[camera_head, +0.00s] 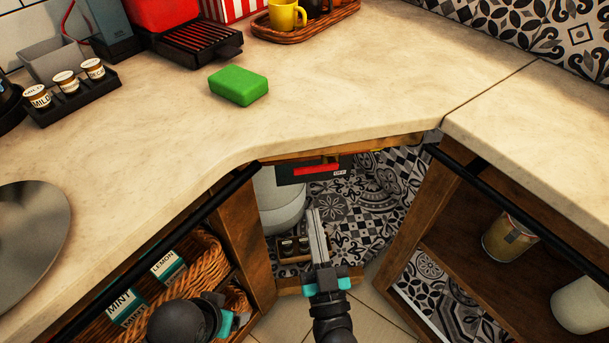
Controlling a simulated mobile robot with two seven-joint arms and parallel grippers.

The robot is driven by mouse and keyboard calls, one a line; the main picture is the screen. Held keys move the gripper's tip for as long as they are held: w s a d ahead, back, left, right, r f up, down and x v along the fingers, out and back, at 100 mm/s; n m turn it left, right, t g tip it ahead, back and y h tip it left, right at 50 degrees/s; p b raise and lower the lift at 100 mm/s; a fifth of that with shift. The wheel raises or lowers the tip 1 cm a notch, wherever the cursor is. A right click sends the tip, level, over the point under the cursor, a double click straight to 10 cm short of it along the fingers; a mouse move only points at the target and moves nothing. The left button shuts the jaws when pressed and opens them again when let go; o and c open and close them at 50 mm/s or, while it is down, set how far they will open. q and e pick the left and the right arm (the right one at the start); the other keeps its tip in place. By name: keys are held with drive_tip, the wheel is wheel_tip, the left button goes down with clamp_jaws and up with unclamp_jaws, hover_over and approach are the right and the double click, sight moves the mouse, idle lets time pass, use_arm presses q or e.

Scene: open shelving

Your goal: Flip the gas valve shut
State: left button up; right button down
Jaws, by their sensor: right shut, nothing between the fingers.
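The gas valve's red handle (317,170) lies roughly level across a dark panel under the corner counter. An "OFF" label (340,173) is just to the right of the handle's end. My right gripper (314,212) is shut and empty, its thin fingers pointing up into the corner opening. In the picture its fingertips are below the red handle, with a visible gap. My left gripper (222,322) is at the lower left, in front of the basket shelf; its fingers cannot be made out.
A pale cylinder (281,203) stands behind the opening's left side. The counter (330,95) overhangs the opening. Black rails (190,225) edge the shelving. A basket (205,250) with tea boxes is at left; jars (508,238) stand on the right shelf. A green sponge (238,85) lies on top.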

sight(318, 166)
use_arm(q)
drive_tip(key=shift+t, duration=0.4)
drive_tip(key=shift+r+b, duration=1.15)
drive_tip(key=shift+r, duration=1.3)
use_arm(e)
drive_tip(key=x, duration=1)
drive_tip(key=shift+f+n, duration=0.25)
drive_tip(key=shift+n, duration=0.15)
